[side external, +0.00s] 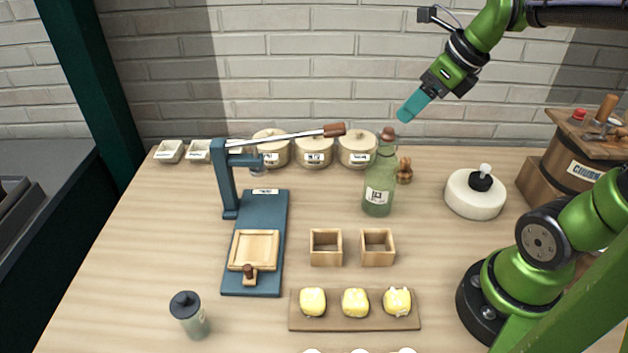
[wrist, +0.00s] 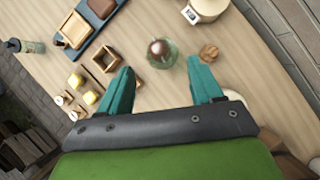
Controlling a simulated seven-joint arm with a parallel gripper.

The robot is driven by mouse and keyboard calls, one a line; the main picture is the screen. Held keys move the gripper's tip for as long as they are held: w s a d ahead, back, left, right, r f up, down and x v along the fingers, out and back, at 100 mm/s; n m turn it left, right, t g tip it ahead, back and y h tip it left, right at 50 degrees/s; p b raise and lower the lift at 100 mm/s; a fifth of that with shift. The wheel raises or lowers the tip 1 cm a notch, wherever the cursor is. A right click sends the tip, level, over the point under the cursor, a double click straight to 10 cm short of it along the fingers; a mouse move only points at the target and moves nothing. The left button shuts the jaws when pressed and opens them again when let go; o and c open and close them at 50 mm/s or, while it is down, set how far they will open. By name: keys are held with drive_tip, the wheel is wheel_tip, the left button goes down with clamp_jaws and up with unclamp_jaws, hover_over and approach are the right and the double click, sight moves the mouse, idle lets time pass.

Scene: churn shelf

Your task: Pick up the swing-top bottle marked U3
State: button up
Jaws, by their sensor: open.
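The swing-top bottle (side external: 378,182) is green glass with a brown stopper and a white label, too small to read for certain. It stands upright on the table near the middle. In the wrist view the bottle (wrist: 161,52) is seen from above, beyond and between my fingertips. My gripper (side external: 408,108) is in the air above and to the right of the bottle, apart from it. In the wrist view its two teal fingers (wrist: 162,78) are spread, with nothing between them.
A small wooden piece (side external: 404,171) stands close to the bottle's right. Lidded tubs (side external: 357,148) line the back. A blue press (side external: 255,245) stands left, two wooden boxes (side external: 326,247) in front. A white round container (side external: 474,195) is at right. A board (side external: 355,323) holds yellow pats.

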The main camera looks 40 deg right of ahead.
sight(391, 129)
drive_tip(key=x, duration=1.1)
drive_tip(key=shift+a+f, duration=0.1)
drive_tip(key=shift+a, duration=0.05)
clamp_jaws()
